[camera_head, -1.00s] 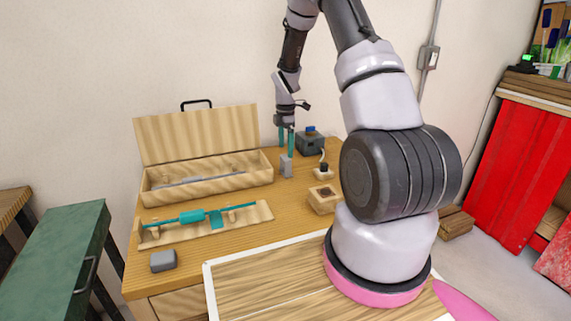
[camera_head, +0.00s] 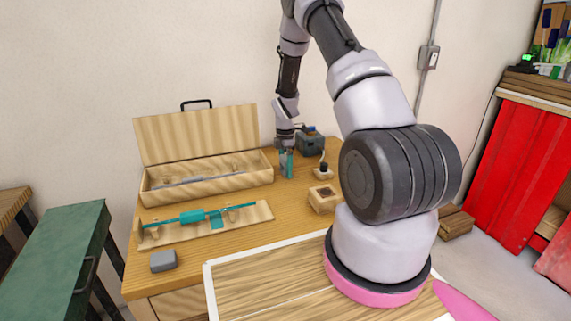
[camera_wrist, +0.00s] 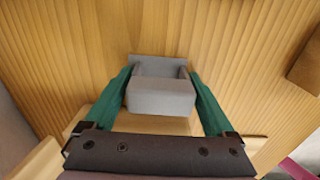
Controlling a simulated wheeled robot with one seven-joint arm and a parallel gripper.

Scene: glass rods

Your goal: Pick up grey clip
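The grey clip (camera_wrist: 160,98), a block with an open hollow in its top, stands on the wooden table in the wrist view. It also shows in the head view (camera_head: 284,170), small and partly covered by my gripper. My gripper (camera_head: 286,163) points down over it. In the wrist view its two green fingers (camera_wrist: 162,80) lie on the left and right of the clip, close to its sides. The fingers are apart; firm contact with the clip does not show.
Left of my gripper is an open wooden case (camera_head: 210,184) with a raised lid. In front lies a wooden rack (camera_head: 262,212) with a teal rod. A grey box (camera_head: 163,260) sits front left. A small wooden block (camera_head: 323,205) and a dark device (camera_head: 310,145) stand to the right.

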